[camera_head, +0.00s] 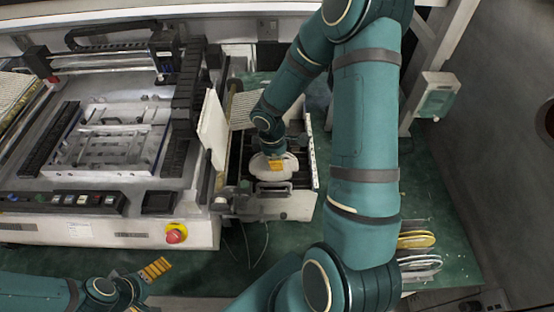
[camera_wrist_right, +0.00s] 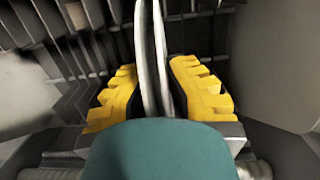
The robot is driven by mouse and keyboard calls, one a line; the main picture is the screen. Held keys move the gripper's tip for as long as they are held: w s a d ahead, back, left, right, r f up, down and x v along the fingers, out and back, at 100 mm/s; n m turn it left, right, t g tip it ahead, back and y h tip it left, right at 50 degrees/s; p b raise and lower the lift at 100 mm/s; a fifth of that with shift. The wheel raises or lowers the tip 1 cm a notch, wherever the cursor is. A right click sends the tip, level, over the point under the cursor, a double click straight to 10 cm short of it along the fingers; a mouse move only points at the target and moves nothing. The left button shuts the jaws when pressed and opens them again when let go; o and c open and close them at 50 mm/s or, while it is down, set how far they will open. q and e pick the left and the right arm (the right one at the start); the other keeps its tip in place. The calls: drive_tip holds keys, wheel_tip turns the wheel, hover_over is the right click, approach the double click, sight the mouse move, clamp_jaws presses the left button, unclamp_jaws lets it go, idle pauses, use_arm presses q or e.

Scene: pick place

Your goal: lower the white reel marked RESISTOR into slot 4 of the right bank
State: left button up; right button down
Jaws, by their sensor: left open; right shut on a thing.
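A white reel (camera_head: 287,169) is held in my right gripper (camera_head: 272,163) over the slotted feeder bank (camera_head: 308,160) in the middle of the head view. In the right wrist view the reel (camera_wrist_right: 150,45) stands edge-on between the yellow fingers of the right gripper (camera_wrist_right: 153,88), which are shut on it. Dark dividers (camera_wrist_right: 95,55) lie beyond and around it. I cannot read the reel's marking or the slot numbers, nor tell how deep its lower edge sits. My left gripper (camera_head: 150,272) is open and empty at the lower left, away from the bank.
A large machine (camera_head: 110,235) fills the left, with a red stop button (camera_head: 176,234) at its front. A white panel (camera_head: 213,125) stands at the bank's left side. A yellow reel (camera_head: 416,240) and white reels (camera_head: 420,262) stand at the right. Green floor shows before the bank.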

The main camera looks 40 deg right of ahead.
use_arm(q)
drive_tip(key=shift+f+b, duration=0.6)
drive_tip(key=shift+f, duration=0.05)
use_arm(e)
drive_tip(key=shift+f, duration=0.75)
use_arm(q)
drive_tip(key=shift+f+b, duration=0.35)
use_arm(e)
drive_tip(key=shift+f, duration=0.35)
use_arm(q)
drive_tip(key=shift+f, duration=0.15)
use_arm(e)
drive_tip(key=shift+f, duration=0.2)
drive_tip(key=c, duration=0.6)
unclamp_jaws()
